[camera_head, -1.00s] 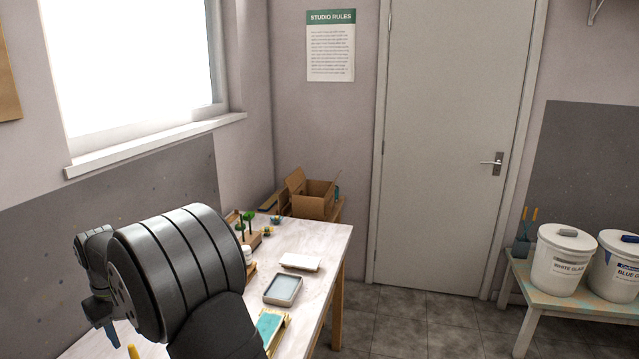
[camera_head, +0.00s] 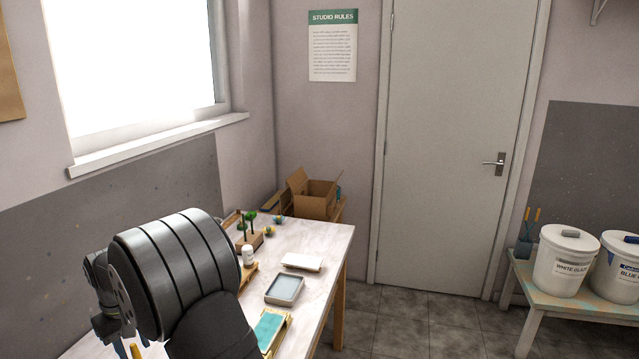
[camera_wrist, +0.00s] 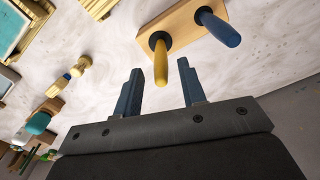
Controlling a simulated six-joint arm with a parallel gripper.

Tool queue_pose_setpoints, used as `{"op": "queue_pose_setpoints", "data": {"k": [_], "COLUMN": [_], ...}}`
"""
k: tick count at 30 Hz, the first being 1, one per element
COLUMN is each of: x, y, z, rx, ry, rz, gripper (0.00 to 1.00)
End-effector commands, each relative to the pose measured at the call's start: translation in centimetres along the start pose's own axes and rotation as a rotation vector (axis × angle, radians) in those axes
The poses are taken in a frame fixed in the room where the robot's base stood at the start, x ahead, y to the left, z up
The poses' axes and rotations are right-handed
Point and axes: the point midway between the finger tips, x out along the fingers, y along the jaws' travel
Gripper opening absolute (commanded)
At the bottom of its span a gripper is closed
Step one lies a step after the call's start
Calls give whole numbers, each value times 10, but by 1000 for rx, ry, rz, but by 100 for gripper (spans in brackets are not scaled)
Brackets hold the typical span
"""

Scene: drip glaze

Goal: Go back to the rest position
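My gripper (camera_wrist: 160,88) shows in the wrist view with its two blue fingers apart and nothing between them. It is above the white marbled table. Beyond the fingertips, a wooden holder block (camera_wrist: 182,25) carries a tool with a yellow handle (camera_wrist: 160,62) and one with a blue handle (camera_wrist: 218,27). The yellow handle lies close in front of the fingertips in the picture, apparently not gripped. In the head view my arm covers the near left of the table, and my fingers are mostly hidden there.
The table (camera_head: 318,240) holds a grey tray (camera_head: 284,290), a white slab (camera_head: 303,262), a teal-filled wooden frame (camera_head: 268,328), a white bottle (camera_head: 248,256) and a small planter. A cardboard box (camera_head: 315,198) stands behind. Glaze buckets (camera_head: 566,262) stand on a bench at right.

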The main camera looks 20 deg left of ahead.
Motion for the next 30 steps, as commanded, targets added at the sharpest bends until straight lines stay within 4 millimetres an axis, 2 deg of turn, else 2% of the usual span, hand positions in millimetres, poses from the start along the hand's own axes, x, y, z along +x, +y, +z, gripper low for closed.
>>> {"op": "queue_pose_setpoints", "data": {"k": [6, 20, 30], "x": [-45, -47, -51], "y": [0, 93, 159], "z": [-1, 13, 31], "rx": [0, 349, 602], "ry": [2, 8, 33], "rz": [1, -90, -154], "gripper": [37, 37, 37]}}
